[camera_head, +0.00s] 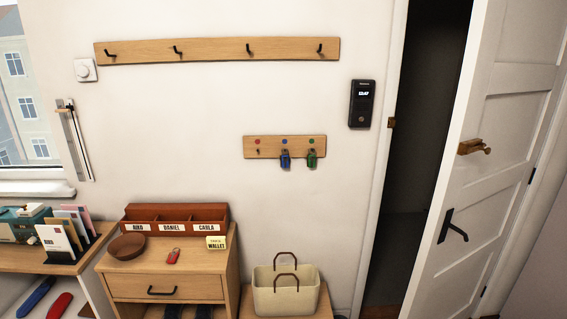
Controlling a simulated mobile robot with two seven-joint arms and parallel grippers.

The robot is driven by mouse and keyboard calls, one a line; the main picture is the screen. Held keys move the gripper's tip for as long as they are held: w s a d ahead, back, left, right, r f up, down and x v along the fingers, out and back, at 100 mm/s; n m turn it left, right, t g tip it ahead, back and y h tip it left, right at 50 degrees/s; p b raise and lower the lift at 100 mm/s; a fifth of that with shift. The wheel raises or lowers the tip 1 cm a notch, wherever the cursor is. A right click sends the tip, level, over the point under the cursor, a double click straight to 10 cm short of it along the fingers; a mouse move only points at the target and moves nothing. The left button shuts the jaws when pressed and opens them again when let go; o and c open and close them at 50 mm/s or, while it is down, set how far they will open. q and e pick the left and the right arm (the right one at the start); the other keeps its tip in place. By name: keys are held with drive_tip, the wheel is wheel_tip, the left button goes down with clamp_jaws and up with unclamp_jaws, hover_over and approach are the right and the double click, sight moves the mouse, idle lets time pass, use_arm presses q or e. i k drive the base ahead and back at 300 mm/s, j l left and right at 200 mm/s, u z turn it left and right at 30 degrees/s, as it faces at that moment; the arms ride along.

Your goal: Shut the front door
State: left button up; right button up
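The white panelled front door (496,150) stands ajar at the right of the head view, swung toward me. A dark gap (412,170) shows between its free edge and the white door frame (388,130). A small brass strike (391,123) sits on the frame. Neither of my grippers is in view.
A wooden cabinet (165,285) with a brown organiser (175,213) stands at lower left. A cream basket (286,291) sits on a low wooden surface left of the doorway. A key rack (272,147) and a black intercom (362,104) hang on the wall.

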sight(515, 64)
drive_tip(key=z, duration=1.45)
drive_tip(key=i+l+u, duration=0.1)
drive_tip(key=i+l, duration=0.15)
drive_tip(key=i, duration=0.25)
drive_tip(key=i+l, duration=0.35)
drive_tip(key=i+l+u, duration=0.15)
drive_tip(key=i+l, duration=0.15)
drive_tip(key=i, duration=0.3)
